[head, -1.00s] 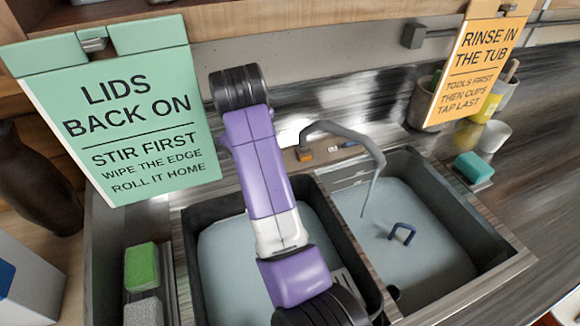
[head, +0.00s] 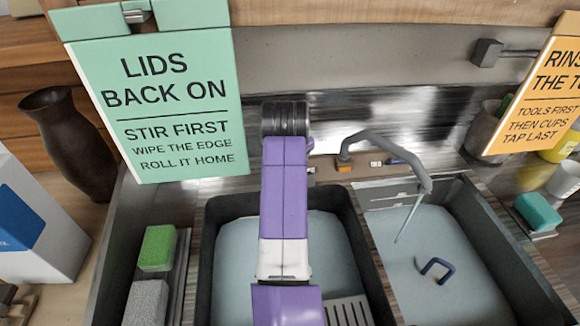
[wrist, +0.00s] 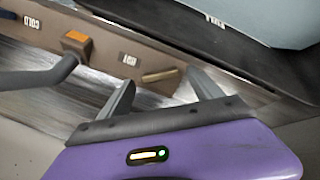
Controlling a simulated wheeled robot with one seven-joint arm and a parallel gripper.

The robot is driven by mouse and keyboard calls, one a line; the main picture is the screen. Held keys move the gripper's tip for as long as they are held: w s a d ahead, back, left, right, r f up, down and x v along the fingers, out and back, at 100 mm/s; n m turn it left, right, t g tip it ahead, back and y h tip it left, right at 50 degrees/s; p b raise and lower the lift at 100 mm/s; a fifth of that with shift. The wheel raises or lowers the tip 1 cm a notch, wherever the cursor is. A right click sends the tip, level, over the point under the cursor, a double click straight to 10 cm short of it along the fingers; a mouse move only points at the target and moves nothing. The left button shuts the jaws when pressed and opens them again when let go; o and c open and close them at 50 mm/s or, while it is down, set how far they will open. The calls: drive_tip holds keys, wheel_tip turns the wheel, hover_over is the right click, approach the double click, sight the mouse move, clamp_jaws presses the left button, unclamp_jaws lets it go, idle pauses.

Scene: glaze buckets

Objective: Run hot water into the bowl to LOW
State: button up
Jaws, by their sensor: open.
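The grey tap spout (head: 395,148) arches over the right basin (head: 440,270), with a thin pale streak below its end; I cannot tell if it is running water. It also shows in the wrist view (wrist: 35,80). In the wrist view, a HOT label (wrist: 129,60) and a tan lever (wrist: 160,75) sit on the tap ledge, with a COLD label (wrist: 32,22) farther left. My gripper (wrist: 160,92) is open and empty, the lever just beyond the gap between its fingers. The left basin (head: 225,265) holds pale liquid, partly hidden by my arm. My gripper is hidden in the head view.
A green sign (head: 165,110) hangs at the left and an orange sign (head: 540,95) at the right. A green sponge (head: 157,248) lies left of the basins, a teal one (head: 538,212) right. A dark vase (head: 70,140) stands far left.

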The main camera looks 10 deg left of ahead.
drive_tip(key=shift+w+f, duration=0.25)
drive_tip(key=shift+f, duration=0.2)
drive_tip(key=shift+c, duration=0.2)
drive_tip(key=shift+a, duration=0.1)
drive_tip(key=c, duration=1.3)
drive_tip(key=shift+c, duration=0.2)
drive_tip(key=shift+m+p, duration=0.4)
drive_tip(key=shift+r+m+p, duration=0.1)
drive_tip(key=shift+m+p, duration=0.5)
drive_tip(key=shift+m, duration=0.3)
drive_tip(key=shift+m+g+y+p, duration=0.4)
drive_tip(key=shift+m+p, duration=0.45)
drive_tip(key=shift+m, duration=1.05)
